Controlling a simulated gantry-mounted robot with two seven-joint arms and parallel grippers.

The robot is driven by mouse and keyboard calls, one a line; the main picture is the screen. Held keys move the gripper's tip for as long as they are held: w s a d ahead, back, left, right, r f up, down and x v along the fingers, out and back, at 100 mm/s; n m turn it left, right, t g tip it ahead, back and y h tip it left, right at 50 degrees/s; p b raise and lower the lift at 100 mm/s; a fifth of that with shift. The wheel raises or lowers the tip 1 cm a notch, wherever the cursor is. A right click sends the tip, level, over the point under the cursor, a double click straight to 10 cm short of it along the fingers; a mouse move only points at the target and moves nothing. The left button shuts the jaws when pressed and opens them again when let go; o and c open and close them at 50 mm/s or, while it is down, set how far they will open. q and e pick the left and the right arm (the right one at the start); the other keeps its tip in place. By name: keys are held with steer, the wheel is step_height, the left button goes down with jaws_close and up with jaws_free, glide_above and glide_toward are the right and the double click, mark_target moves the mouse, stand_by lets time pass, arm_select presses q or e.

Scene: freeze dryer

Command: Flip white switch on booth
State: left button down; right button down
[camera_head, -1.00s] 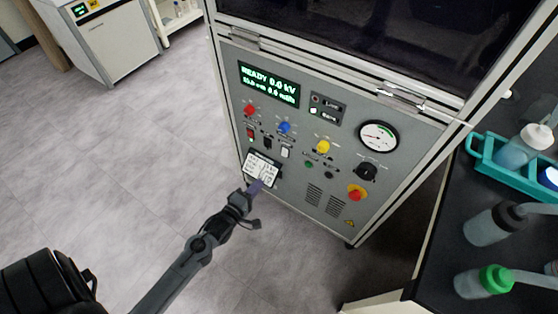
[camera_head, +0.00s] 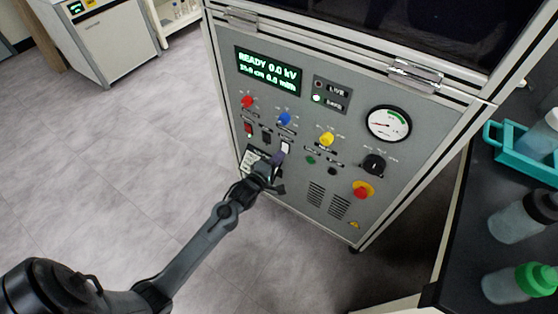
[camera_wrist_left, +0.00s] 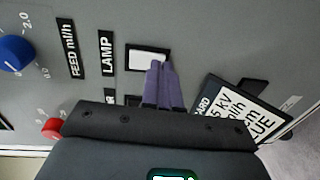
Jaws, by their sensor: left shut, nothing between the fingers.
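The booth (camera_head: 325,120) is a grey cabinet with a control panel. In the left wrist view the white switch (camera_wrist_left: 148,60) sits in a dark frame next to a LAMP label. My left gripper (camera_head: 279,156) is shut and empty, its purple fingertips at the lower edge of the white switch. In the left wrist view the fingertips (camera_wrist_left: 160,66) overlap the switch's lower right corner; contact cannot be told. My right gripper is not in view.
A red knob (camera_head: 247,101), blue knob (camera_head: 285,118), yellow knob (camera_head: 326,138) and red emergency button (camera_head: 362,190) surround the switch area. A card (camera_wrist_left: 243,113) hangs below the switch. A dark bench (camera_head: 458,270) with bottles stands at right. Open floor lies left.

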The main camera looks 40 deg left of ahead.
arm_select(q)
steer(key=shift+w, duration=0.3)
steer(key=shift+w+f+p, duration=0.1)
steer(key=shift+w+p, duration=0.05)
steer(key=shift+p, duration=0.2)
steer(key=s+d+f+p, duration=0.1)
steer(key=s+p, duration=0.6)
steer(key=s, duration=0.6)
steer(key=shift+s+d+f, duration=0.2)
steer(key=shift+s+f, duration=0.2)
